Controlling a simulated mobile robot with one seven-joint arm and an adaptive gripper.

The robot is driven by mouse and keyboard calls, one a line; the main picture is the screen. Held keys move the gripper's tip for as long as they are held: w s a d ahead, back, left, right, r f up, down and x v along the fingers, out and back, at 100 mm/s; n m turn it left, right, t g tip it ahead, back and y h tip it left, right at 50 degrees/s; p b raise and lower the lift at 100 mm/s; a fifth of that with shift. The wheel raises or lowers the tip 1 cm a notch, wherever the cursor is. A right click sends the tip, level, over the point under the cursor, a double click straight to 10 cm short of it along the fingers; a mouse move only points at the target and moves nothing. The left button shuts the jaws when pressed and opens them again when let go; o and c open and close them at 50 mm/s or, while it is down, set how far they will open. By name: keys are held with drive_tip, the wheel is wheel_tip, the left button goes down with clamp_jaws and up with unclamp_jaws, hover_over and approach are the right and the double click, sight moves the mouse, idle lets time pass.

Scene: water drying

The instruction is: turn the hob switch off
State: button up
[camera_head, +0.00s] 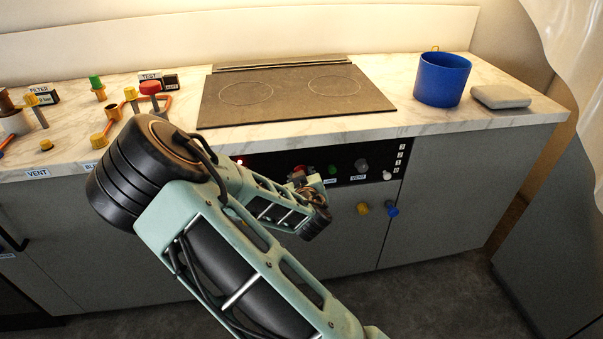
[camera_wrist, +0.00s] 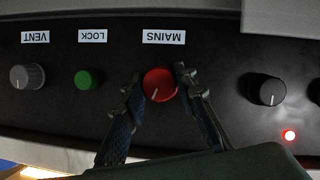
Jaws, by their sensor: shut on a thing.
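The black control panel (camera_head: 345,172) is on the cabinet front below the hob (camera_head: 290,97). In the wrist view the panel appears upside down. A red knob (camera_wrist: 160,86) sits under the label MAINS (camera_wrist: 164,37), and its white mark points down and slightly left in that view. My gripper (camera_wrist: 161,90) has one finger on each side of the red knob and is shut on it. In the head view my gripper (camera_head: 303,178) is at the panel, partly hidden by my arm. A red light (camera_wrist: 289,135) is lit beside a black knob (camera_wrist: 267,90).
A green button (camera_wrist: 88,79) labelled LOCK and a grey knob (camera_wrist: 27,77) labelled VENT are beside the red knob. A blue pot (camera_head: 442,80) and a grey pad (camera_head: 500,96) stand on the counter's right. Valves and pipes (camera_head: 130,100) crowd the left. The hob top is clear.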

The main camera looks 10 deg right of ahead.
drive_tip(key=shift+d+m+y+b, duration=0.2)
drive_tip(key=shift+m+y+b, duration=0.65)
drive_tip(key=shift+m, duration=0.35)
drive_tip(key=m+y+b, duration=0.2)
drive_tip(key=b, duration=0.1)
drive_tip(key=shift+f+m+b, duration=0.1)
drive_tip(key=shift+m+b, duration=0.2)
drive_tip(key=shift+m+y+b, duration=0.65)
drive_tip(key=shift+m+b, duration=0.25)
drive_tip(key=shift+m, duration=0.2)
drive_tip(key=shift+a+m+t+y+b, duration=0.15)
drive_tip(key=shift+m+t+y+b, duration=0.2)
drive_tip(key=shift+m+y, duration=0.4)
drive_tip(key=shift+a+m, duration=0.1)
drive_tip(key=shift+m, duration=0.25)
drive_tip(key=o, duration=1.2)
drive_tip(key=shift+c, duration=0.2)
